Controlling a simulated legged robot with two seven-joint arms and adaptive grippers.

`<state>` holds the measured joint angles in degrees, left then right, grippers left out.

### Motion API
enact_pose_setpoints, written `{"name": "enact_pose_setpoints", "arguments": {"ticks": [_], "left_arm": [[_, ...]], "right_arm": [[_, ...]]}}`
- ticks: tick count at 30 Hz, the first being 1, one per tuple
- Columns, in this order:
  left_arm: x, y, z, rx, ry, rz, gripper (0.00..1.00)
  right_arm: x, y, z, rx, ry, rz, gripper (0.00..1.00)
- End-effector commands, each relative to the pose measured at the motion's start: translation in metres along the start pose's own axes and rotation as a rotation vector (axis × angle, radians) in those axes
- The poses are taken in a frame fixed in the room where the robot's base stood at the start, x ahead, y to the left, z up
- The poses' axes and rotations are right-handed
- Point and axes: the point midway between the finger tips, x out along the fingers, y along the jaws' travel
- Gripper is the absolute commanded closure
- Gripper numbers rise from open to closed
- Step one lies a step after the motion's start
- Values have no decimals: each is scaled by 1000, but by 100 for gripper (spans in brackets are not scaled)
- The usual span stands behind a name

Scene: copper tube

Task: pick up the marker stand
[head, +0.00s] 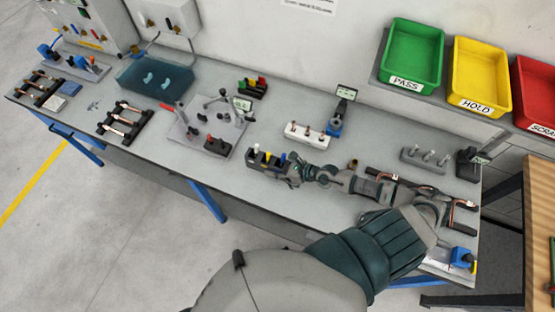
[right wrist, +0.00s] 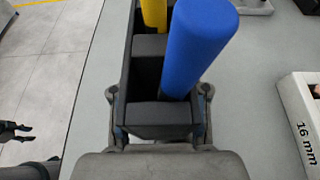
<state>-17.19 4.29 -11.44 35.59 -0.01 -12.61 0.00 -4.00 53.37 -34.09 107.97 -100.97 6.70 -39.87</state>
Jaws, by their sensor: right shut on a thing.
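The marker stand (head: 254,164) is a dark block near the front edge of the bench in the head view. It holds upright markers, among them a yellow one and a blue one. My right gripper (head: 284,173) is at its right end and shut on it. In the right wrist view the stand (right wrist: 158,116) lies between the two fingers, with the blue marker (right wrist: 200,45) close and the yellow marker (right wrist: 154,14) behind. I cannot tell whether the stand is clear of the bench. A dark gripper, seemingly my left one (right wrist: 14,131), shows small at the left edge.
A white block (head: 307,138) with pegs stands behind my right wrist. A grey fixture plate (head: 187,137) lies to the left of the stand. Green (head: 412,55), yellow (head: 481,76) and red bins sit on a shelf at the back right. Bare bench lies just left of the stand.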

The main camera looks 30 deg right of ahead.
Motion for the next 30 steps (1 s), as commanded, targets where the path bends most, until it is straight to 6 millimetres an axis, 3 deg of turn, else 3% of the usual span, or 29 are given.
{"name": "enact_pose_setpoints", "arguments": {"ticks": [7, 13, 22, 30], "left_arm": [[-7, -1, -1, 2, 0, -1, 60], [3, -4, 1, 3, -1, -5, 60], [-2, -4, 1, 3, -2, -5, 60], [-2, -4, 1, 3, -2, -5, 60]], "right_arm": [[-1, 19, 2, 3, -2, -1, 99], [-3, 47, 1, 11, -4, -3, 99], [-5, 106, 9, 8, -4, -1, 99], [-6, 124, 10, 3, -2, -2, 99]]}}
